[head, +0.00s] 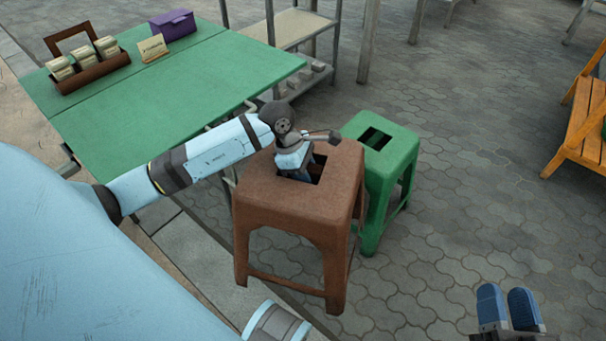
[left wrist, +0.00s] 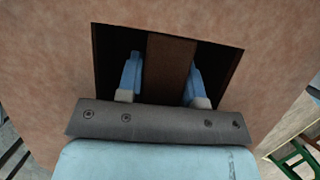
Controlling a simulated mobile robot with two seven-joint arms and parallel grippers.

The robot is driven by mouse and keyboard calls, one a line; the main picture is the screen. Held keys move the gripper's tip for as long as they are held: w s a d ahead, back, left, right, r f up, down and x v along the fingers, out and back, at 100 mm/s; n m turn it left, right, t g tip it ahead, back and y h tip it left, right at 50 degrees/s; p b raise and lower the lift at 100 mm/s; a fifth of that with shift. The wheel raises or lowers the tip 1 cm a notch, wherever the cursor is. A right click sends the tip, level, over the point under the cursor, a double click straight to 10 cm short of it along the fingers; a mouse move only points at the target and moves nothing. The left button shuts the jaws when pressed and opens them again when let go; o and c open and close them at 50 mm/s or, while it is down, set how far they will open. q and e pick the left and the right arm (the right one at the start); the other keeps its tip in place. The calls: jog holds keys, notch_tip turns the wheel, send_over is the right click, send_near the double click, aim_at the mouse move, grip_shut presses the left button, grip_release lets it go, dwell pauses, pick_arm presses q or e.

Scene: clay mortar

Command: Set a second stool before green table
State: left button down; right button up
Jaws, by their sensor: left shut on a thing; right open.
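A brown stool (head: 272,212) stands upright in the middle of the head view, near the front right corner of the green table (head: 185,108). My left gripper (head: 303,172) reaches down into the slot in its seat. In the left wrist view its two blue fingers (left wrist: 162,72) are on either side of the stool's brown centre bar, shut on it. I cannot tell whether the legs touch the ground. A green stool (head: 400,150) stands just behind and to the right, partly hidden by the brown one. My right gripper (head: 506,298) is open and empty at the lower right.
On the table are a brown rack (head: 95,72) with several packets, a small sign (head: 152,48) and a purple box (head: 173,24). A metal shelf (head: 290,30) stands behind the table, and an orange bench (head: 585,120) at the right. The paving between bench and stools is clear.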

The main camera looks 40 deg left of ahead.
pick_arm(q)
notch_tip(320, 180, down, 21)
jog(key=b, duration=0.7)
jog(key=shift+r+b, duration=0.2)
jog(key=shift+b, duration=0.15)
jog(key=c, duration=0.9)
grip_release()
jog(key=shift+c, duration=0.2)
jog(key=shift+o, duration=0.8)
pick_arm(e)
notch_tip(320, 180, down, 6)
jog(key=w+n+g, duration=0.1)
jog(key=n, duration=0.2)
jog(key=shift+w+d, duration=0.3)
pick_arm(q)
jog(key=shift+r, duration=0.1)
pick_arm(e)
jog(key=shift+r, duration=0.1)
